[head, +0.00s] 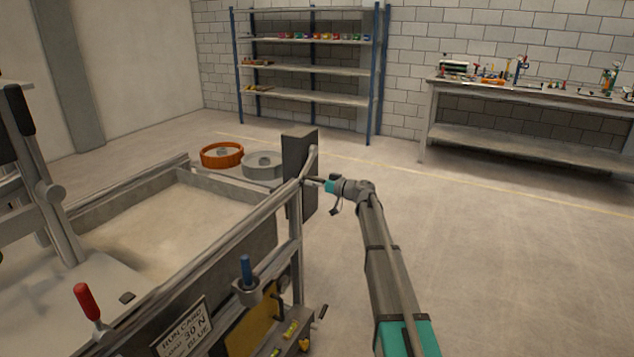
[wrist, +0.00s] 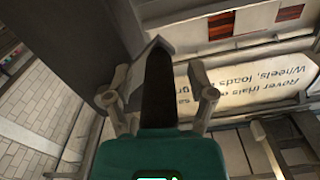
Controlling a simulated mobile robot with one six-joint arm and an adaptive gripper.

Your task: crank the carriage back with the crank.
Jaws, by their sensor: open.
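My gripper (head: 313,183) reaches in from the right to the far right corner of the sandbed frame, beside an upright dark plate (head: 298,165). In the wrist view my gripper (wrist: 160,92) has its two fingers spread, with a dark bar between them; I cannot tell whether that bar is the crank handle or part of my gripper. I cannot make out the crank clearly in either view. What looks like the carriage (head: 62,235) is a grey structure over the near left part of the sandbed (head: 235,185), partly cut off.
A red-handled lever (head: 87,300) stands at the near left, and a blue-handled tool (head: 246,268) sits in a holder on the frame's side. Orange (head: 221,154) and grey wheels lie behind. Floor to the right is clear.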

